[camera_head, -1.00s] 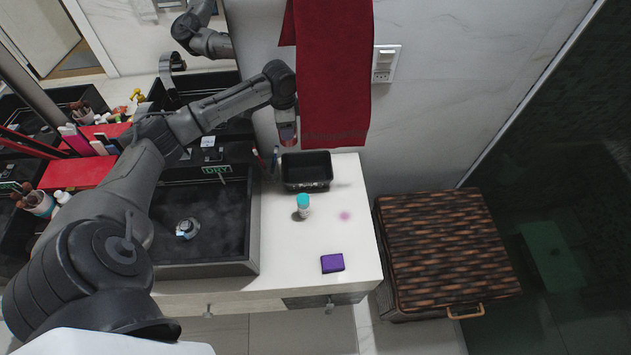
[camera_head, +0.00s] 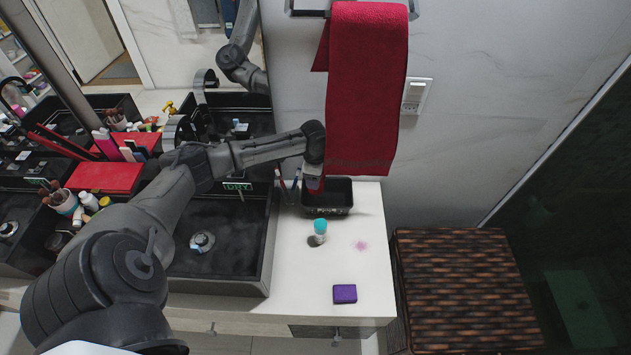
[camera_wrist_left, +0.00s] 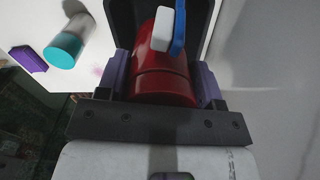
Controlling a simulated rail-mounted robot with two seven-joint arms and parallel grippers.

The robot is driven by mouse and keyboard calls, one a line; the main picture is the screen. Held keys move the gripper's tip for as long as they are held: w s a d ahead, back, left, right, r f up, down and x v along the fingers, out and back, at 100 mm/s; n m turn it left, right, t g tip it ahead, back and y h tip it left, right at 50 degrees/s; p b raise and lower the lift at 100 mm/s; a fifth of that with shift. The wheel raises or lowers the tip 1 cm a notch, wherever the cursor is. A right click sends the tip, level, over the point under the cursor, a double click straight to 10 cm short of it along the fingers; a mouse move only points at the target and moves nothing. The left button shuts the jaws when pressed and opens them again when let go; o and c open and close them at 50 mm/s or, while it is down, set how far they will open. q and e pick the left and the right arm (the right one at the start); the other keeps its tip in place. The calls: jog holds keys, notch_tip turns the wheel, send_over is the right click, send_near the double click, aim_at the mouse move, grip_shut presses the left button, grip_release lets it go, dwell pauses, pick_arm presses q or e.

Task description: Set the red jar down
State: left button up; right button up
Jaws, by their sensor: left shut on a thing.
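My left gripper (camera_head: 314,186) is at the left part of the black tray (camera_head: 342,211), beside the hanging red towel. In the left wrist view the gripper (camera_wrist_left: 165,88) has its purple-padded fingers on either side of the red jar (camera_wrist_left: 163,60) and is shut on it. The jar's far end lies over the dark tray (camera_wrist_left: 205,18). A white piece and a blue piece show in front of the jar; I cannot tell whether they touch it. In the head view only a little red shows under the gripper. Whether the jar touches the tray floor is hidden.
A teal-capped bottle (camera_head: 320,230) and a purple block (camera_head: 345,294) stand on the white counter (camera_head: 300,270). A red towel (camera_head: 366,90) hangs close to the gripper. A dark sink (camera_head: 225,245) is on the left, a wicker hamper (camera_head: 460,290) on the right.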

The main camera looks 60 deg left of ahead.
pick_arm(q)
notch_tip(320, 180, down, 3)
jog(key=shift+r, duration=0.2)
jog(key=shift+f, duration=0.1)
jog(key=shift+f, duration=0.45)
jog(key=o, duration=1.1)
